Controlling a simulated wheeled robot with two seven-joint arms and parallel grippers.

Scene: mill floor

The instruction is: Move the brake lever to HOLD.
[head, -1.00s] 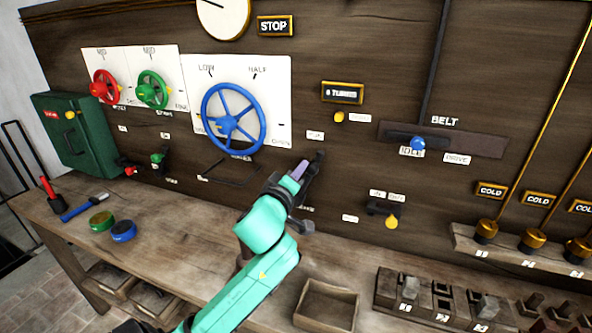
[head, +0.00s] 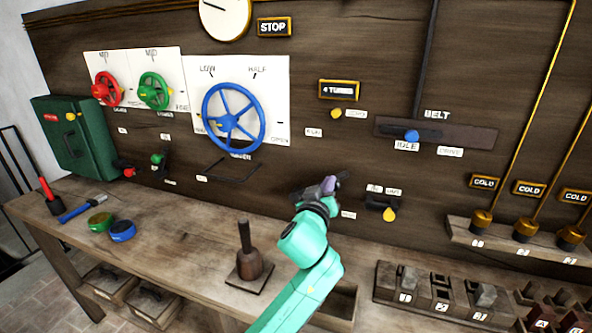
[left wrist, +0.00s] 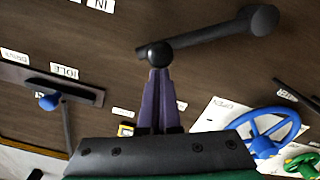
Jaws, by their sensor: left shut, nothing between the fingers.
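The brake lever (head: 342,176) is a dark bar on the wooden wall, mostly hidden by my left gripper in the head view. In the left wrist view the lever (left wrist: 212,34) runs slantwise from a round knob at my fingertips to a thick dark end at upper right. My left gripper (head: 326,187) is at the knob. Its purple fingers (left wrist: 158,82) are shut with nothing between them; I cannot tell whether they touch the knob. Small plates (head: 313,132) and (head: 348,215) are near the lever; I cannot read HOLD on them. My right gripper is not in view.
A blue handwheel (head: 233,118) is left of the lever. A yellow-knobbed switch (head: 388,212) and the blue belt knob (head: 411,136) are to the right. On the bench (head: 190,240) below stand a wooden-handled block (head: 249,265) and an open box (head: 343,305).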

